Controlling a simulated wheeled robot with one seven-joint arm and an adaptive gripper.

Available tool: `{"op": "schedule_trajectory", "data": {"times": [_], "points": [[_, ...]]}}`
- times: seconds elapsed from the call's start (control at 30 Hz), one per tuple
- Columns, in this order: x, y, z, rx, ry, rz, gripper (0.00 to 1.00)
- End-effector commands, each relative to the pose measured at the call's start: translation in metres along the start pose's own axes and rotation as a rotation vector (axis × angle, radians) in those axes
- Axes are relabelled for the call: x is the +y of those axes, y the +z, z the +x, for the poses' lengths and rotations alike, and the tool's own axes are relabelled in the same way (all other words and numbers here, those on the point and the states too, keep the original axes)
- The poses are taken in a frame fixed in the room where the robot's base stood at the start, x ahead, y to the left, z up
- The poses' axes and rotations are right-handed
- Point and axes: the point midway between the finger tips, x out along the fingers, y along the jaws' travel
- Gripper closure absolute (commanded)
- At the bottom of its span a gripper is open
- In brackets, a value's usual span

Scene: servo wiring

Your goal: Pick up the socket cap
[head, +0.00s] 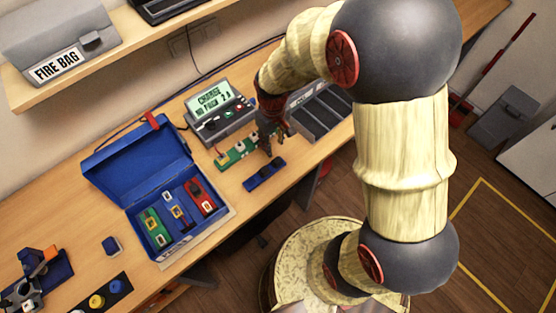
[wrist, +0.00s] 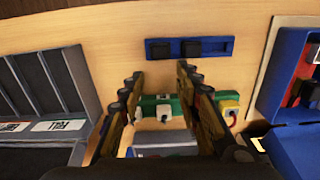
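I cannot tell for sure which piece is the socket cap. Two small black blocks, a left one (wrist: 160,49) and a right one (wrist: 192,48), sit on a blue strip (wrist: 220,46) in the wrist view. The blue strip also shows in the head view (head: 264,175), near the table's front edge. My gripper (wrist: 160,72) is open and empty, its fingers apart above the table between the blue strip and a green board (wrist: 180,107). The green board carries pale connectors and lies partly behind the fingers. My gripper also shows in the head view (head: 270,146), pointing down.
A charger with a lit display (head: 211,108) stands behind the green board. A grey divided tray (head: 318,118) is to the right. An open blue case (head: 134,166) with coloured parts stands left. A small blue block (head: 111,246) and a black strip with coloured buttons (head: 98,300) lie farther left.

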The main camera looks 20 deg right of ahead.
Motion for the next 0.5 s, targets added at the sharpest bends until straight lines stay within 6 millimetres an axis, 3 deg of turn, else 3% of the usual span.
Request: {"op": "schedule_trajectory", "data": {"times": [0.5], "points": [[0.001, 0.007, 0.054, -0.003, -0.001, -0.013, 0.67]]}}
